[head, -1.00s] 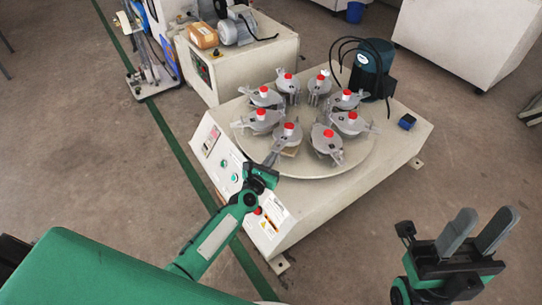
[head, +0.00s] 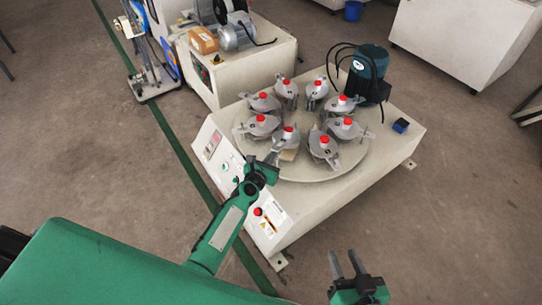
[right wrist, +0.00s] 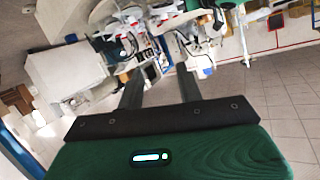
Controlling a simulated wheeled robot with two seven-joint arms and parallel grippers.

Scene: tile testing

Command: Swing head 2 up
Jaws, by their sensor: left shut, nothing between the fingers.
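Several grey clamp heads with red knobs stand in a ring on the round turntable (head: 310,172) of the testing machine. No head number is readable, so I cannot tell which is head 2. My left gripper (head: 272,159) is shut and empty, beside the front head (head: 287,138). Its tips are close to that head's arm; whether they touch it I cannot tell. My right gripper (head: 346,262) is open and empty, low in front of the machine, away from the heads. Its two spread fingers also show in the right wrist view (right wrist: 160,88).
The front panel (head: 262,215) carries buttons. Another machine (head: 255,75) stands behind left. Floor right of the machine is clear.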

